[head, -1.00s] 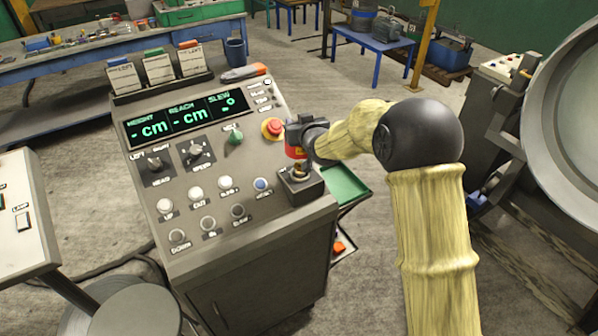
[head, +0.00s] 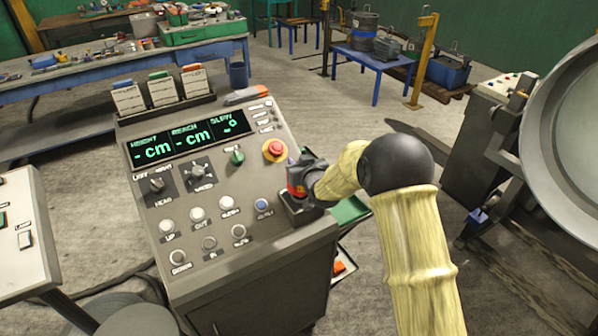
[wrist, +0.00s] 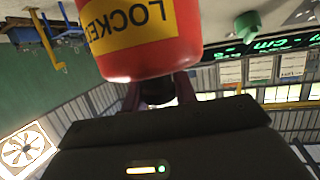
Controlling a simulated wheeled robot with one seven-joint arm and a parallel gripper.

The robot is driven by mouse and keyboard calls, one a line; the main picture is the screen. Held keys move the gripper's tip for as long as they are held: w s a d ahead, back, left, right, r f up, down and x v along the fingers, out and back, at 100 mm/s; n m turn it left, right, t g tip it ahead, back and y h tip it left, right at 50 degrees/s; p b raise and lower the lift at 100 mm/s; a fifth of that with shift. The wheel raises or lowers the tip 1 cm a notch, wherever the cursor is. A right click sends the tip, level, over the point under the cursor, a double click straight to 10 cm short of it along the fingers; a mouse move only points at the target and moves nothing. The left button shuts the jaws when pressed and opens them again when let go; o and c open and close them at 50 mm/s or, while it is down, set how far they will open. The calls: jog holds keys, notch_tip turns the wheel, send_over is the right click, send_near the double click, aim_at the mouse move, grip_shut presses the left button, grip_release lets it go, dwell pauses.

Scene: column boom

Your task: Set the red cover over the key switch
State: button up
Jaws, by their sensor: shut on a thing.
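The red cover (head: 296,189) is in my gripper (head: 305,172) at the right edge of the console, low over the dark square box (head: 299,212) of the key switch. The key switch itself is hidden behind the cover and box wall. I cannot tell whether the cover rests on it or hangs just above. In the wrist view the cover (wrist: 150,45) fills the top middle, with a yellow label reading LOCKED, upside down. My gripper (wrist: 160,92) is shut on it; the fingers are partly hidden behind it.
A red stop button (head: 275,150) on a yellow base and a green knob (head: 237,157) are close by on the console. The blue button (head: 262,205) is left of the box. A green tray (head: 349,210) hangs off the console's right side.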

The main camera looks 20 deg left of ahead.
jog(key=shift+f+p, duration=0.55)
jog(key=shift+f, duration=1.3)
jog(key=shift+f, duration=0.15)
jog(key=o, duration=1.1)
jog(key=shift+s+d, duration=0.2)
jog(key=shift+d, duration=0.05)
jog(key=b+v, duration=0.1)
jog(key=v, duration=0.2)
jog(key=b+v, duration=0.1)
jog(key=v, duration=0.3)
jog(key=b+v, duration=0.2)
jog(key=v, duration=0.2)
jog(key=shift+s+r, duration=0.2)
jog(key=shift+r, duration=0.15)
jog(key=shift+d, duration=0.1)
